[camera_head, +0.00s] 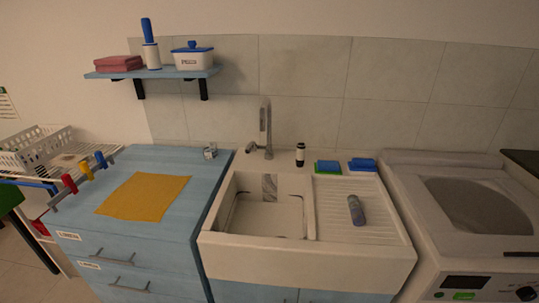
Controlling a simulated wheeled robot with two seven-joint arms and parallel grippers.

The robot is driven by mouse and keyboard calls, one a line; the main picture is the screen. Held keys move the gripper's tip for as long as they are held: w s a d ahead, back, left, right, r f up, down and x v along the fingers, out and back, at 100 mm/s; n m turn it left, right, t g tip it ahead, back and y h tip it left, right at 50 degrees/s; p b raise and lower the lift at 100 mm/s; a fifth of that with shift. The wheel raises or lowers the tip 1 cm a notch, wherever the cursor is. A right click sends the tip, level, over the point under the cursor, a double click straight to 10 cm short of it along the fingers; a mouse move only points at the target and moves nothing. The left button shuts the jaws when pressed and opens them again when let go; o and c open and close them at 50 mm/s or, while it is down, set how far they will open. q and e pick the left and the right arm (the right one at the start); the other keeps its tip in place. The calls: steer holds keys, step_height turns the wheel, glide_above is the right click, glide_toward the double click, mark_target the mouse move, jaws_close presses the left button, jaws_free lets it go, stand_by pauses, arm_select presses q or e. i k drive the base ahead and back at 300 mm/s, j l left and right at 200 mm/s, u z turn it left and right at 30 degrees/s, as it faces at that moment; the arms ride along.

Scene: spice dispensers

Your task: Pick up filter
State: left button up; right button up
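Nothing in view is clearly marked as the filter, and I cannot tell which object it is. A small grey-blue cylinder (356,210) lies on the ribbed drainboard right of the sink basin. A small metallic object (210,152) stands at the back right of the blue counter. A dark bottle with a light band (300,154) stands upright on the sink's back ledge. Neither of my grippers shows in the head view.
The white sink (305,262) has a tall faucet (265,130). Green and blue sponges (328,168) (362,164) lie behind the drainboard. A yellow cloth (145,196) covers part of the blue counter (195,182). A wall shelf (150,73) hangs above; a white washing machine (445,245) stands right.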

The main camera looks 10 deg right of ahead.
mark_target(357, 214)
steer(key=l+z, duration=0.3)
steer(key=l, duration=1.25)
